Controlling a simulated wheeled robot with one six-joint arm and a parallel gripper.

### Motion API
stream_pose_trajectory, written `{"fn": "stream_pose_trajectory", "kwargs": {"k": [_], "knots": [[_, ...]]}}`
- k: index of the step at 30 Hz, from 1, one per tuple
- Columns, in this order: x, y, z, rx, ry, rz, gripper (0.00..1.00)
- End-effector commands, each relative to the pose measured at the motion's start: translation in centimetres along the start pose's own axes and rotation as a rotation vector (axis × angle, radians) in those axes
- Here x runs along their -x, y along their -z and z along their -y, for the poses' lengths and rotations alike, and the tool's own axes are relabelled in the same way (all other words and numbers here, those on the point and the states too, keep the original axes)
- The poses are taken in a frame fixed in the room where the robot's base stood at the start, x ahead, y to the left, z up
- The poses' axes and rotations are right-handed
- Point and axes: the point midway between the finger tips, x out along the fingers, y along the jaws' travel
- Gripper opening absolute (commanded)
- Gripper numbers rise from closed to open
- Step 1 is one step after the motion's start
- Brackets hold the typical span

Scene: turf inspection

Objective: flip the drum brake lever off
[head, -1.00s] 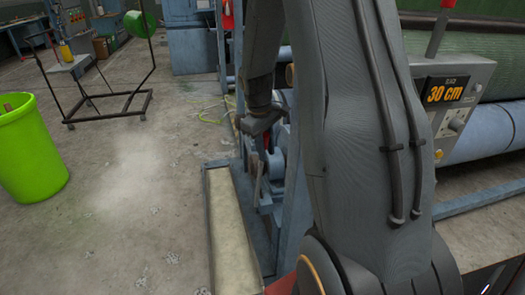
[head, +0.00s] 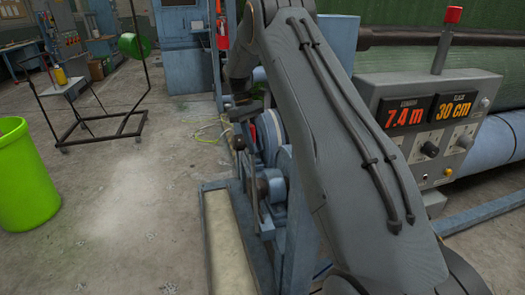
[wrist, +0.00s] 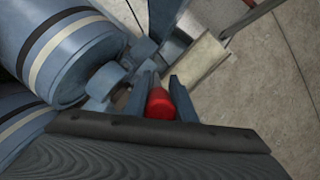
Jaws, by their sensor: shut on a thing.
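In the wrist view the red grip (wrist: 160,103) of the drum brake lever lies between the two fingers of my gripper (wrist: 160,98). The gripper is shut on it. Most of the lever's shaft is hidden in that view. In the head view my gripper (head: 252,112) is at the top of the blue brake mechanism, where a little red shows beside it. A blue drum (head: 270,136) stands just right of it; in the wrist view a blue drum with black and white bands (wrist: 70,60) is at the left.
A control panel (head: 425,118) reading 7.4 m and 30 cm stands at the right, with a red lamp (head: 453,14) above. A pale-topped beam (head: 225,245) runs in front of the mechanism. A green bin (head: 25,180) stands left; the floor between is clear.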

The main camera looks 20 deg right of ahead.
Motion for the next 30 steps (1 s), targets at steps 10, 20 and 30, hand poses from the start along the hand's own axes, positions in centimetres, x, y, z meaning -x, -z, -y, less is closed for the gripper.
{"fn": "stream_pose_trajectory", "kwargs": {"k": [10,20,30], "knots": [[-0.2,1.0,-0.6,0.010,0.022,0.047,0.00],[0.0,1.3,-0.2,0.016,0.020,0.043,0.42],[0.6,1.5,0.2,0.020,0.019,0.042,0.42]]}}
